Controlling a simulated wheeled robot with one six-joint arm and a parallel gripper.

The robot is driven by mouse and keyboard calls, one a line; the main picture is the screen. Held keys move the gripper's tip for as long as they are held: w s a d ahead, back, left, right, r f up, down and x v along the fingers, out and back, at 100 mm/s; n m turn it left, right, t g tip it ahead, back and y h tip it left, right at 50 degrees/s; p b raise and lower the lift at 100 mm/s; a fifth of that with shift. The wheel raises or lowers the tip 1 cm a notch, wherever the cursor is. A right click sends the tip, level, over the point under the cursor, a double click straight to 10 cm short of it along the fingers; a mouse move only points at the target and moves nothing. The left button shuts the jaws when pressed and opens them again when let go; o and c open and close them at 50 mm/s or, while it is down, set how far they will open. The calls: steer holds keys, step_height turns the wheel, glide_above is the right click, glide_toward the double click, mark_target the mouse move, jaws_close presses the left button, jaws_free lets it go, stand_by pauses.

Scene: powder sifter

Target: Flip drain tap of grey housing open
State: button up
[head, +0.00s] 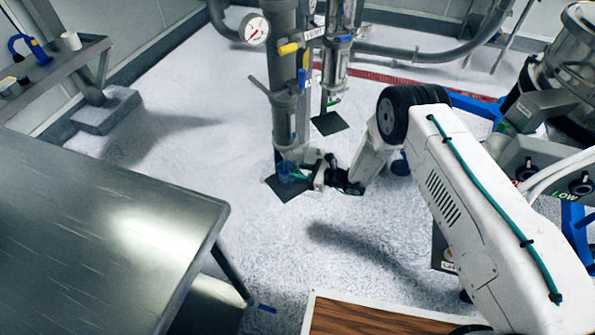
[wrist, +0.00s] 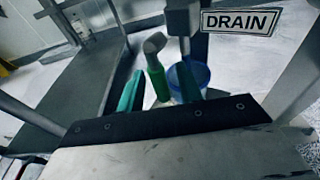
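The grey housing (head: 288,90) is a tall upright cylinder in the head view. My gripper (head: 297,172) is low at its foot, small and partly merged with the things there. In the wrist view my gripper (wrist: 157,92) has its two teal fingers apart. A green handle with a grey end (wrist: 156,70) shows between them, tilted; I cannot tell whether either finger touches it. A grey drain fitting (wrist: 182,20) hangs beside it, left of a DRAIN label (wrist: 240,21). A blue bucket (wrist: 197,76) stands behind the right finger.
A second, slimmer housing (head: 335,65) stands right of the grey one. A steel table (head: 110,235) fills the left front. A wooden-topped platform (head: 365,318) is at the bottom. White floor (head: 210,120) is clear left of the housing.

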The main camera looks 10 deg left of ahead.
steer(key=w+v, duration=0.1)
steer(key=v, duration=0.6)
steer(key=shift+s+d, duration=0.2)
steer(key=shift+s, duration=0.3)
